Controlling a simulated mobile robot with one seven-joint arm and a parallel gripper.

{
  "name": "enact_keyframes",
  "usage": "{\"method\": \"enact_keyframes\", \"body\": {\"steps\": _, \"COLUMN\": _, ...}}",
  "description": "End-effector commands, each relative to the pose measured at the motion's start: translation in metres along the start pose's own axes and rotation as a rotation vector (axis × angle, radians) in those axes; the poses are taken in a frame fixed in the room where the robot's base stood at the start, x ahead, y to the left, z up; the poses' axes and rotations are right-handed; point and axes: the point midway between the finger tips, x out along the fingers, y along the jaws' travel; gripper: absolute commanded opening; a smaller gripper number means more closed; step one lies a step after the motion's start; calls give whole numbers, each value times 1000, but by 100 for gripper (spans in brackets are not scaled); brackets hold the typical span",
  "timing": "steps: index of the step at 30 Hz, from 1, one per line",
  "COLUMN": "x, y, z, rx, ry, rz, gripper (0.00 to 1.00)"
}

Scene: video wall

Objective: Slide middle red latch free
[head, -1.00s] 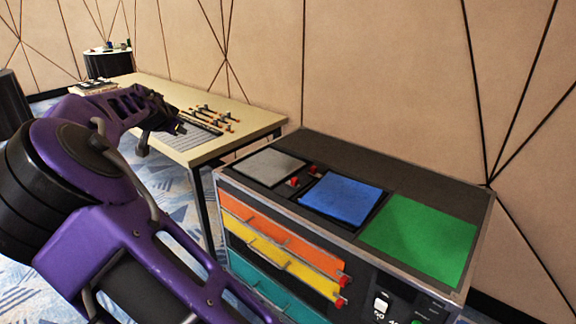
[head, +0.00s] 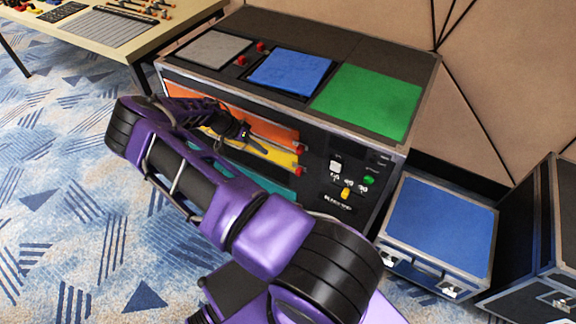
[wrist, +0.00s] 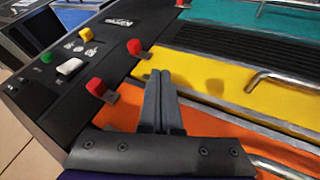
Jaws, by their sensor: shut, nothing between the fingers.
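The cabinet front has an orange drawer (head: 265,128), a yellow drawer (head: 262,149) below it and a teal drawer (wrist: 215,40) at the bottom. The middle red latch (head: 298,170) sits at the yellow drawer's right end; it also shows in the wrist view (wrist: 134,47). The upper red latch (wrist: 97,87) is by the orange drawer. My gripper (wrist: 157,76) is shut and empty in front of the yellow drawer, its tips right of and below the middle latch in the wrist view, apparently apart from it. My arm hides much of the lower drawers in the head view.
Metal drawer handles (wrist: 262,77) stick out from the fronts. A control panel (head: 350,180) with white, green and yellow buttons adjoins the latches. A blue-topped case (head: 440,225) stands right of the cabinet; a table (head: 165,35) stands left. Patterned carpet in front is open.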

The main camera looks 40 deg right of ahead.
Motion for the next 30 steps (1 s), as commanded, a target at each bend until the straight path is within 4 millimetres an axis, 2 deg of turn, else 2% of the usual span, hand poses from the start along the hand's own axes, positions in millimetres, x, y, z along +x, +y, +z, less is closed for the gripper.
{"method": "enact_keyframes", "body": {"steps": 4, "x": 7, "y": 0, "z": 0, "rx": 0, "ry": 1, "rz": 0, "gripper": 0}}
{"method": "enact_keyframes", "body": {"steps": 8, "x": 25, "y": 0, "z": 0, "rx": 0, "ry": 0, "rz": 2, "gripper": 0}}
{"method": "enact_keyframes", "body": {"steps": 19, "x": 104, "y": 0, "z": 0, "rx": 1, "ry": 1, "rz": 1, "gripper": 0}}
{"method": "enact_keyframes", "body": {"steps": 25, "x": 112, "y": 25, "z": 0, "rx": 1, "ry": 0, "rz": -1, "gripper": 0}}
{"method": "enact_keyframes", "body": {"steps": 30, "x": 118, "y": 34, "z": 0, "rx": 1, "ry": 1, "rz": -2, "gripper": 0}}
